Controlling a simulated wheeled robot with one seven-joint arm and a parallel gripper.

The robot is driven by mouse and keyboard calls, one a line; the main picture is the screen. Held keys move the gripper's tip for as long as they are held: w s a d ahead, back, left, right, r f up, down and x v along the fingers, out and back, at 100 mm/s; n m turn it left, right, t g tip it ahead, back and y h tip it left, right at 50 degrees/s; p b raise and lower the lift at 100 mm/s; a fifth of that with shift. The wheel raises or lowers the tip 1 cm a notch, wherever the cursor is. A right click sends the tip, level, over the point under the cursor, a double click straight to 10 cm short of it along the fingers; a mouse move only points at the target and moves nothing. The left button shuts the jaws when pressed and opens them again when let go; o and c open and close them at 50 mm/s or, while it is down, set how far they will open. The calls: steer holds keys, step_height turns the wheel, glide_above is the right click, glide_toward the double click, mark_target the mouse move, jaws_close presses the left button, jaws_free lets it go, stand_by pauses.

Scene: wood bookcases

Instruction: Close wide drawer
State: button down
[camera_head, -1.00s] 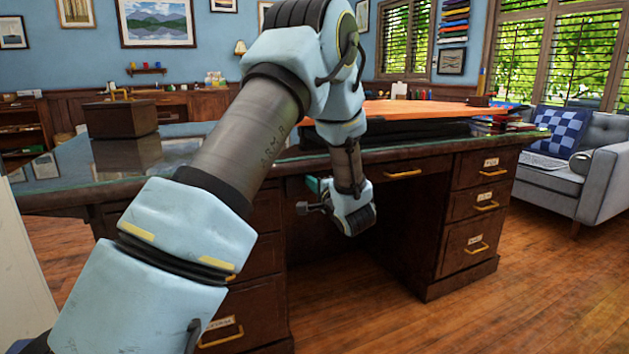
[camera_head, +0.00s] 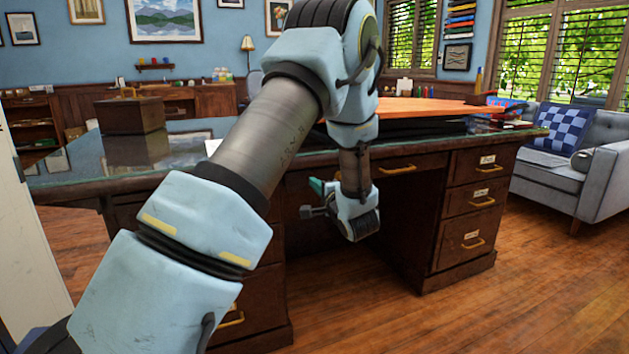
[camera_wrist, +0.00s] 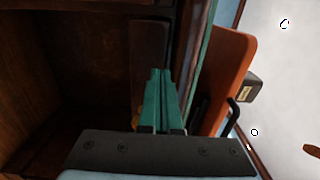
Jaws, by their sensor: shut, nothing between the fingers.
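The wide drawer (camera_head: 420,166) lies under the middle of the wooden desk's top, above the knee space. Its yellow handle (camera_head: 398,169) shows to the right of my forearm. My arm hides the drawer's left part, and I cannot tell how far it stands out. My gripper (camera_head: 316,187) is shut and empty, in front of the desk just below top height. In the wrist view the teal fingers (camera_wrist: 160,95) are together, close to a dark wooden panel (camera_wrist: 149,50) beside the desk edge. A bit of yellow shows left of the fingers; contact is unclear.
Side drawers (camera_head: 472,200) with yellow handles stand at the desk's right. A wooden box (camera_head: 135,115) and an orange board (camera_head: 425,106) are on the desktop. A grey sofa (camera_head: 600,185) stands at the right. The floor (camera_head: 480,315) in front is clear.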

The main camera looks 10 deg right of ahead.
steer(key=s+d, duration=0.2)
steer(key=s, duration=0.6)
steer(key=w+a+f+n+g+h, duration=0.1)
steer(key=a+f+n+g+h, duration=0.1)
steer(key=a+n+g+h, duration=0.45)
steer(key=s+a+n+g+y, duration=0.3)
steer(key=s+a+n+g, duration=0.55)
steer(key=s+a, duration=1.05)
step_height(320, 180, up, 26)
steer(key=g+p, duration=0.1)
steer(key=p, duration=2.6)
steer(key=shift+s+f, duration=0.15)
steer(key=shift+s, duration=0.25)
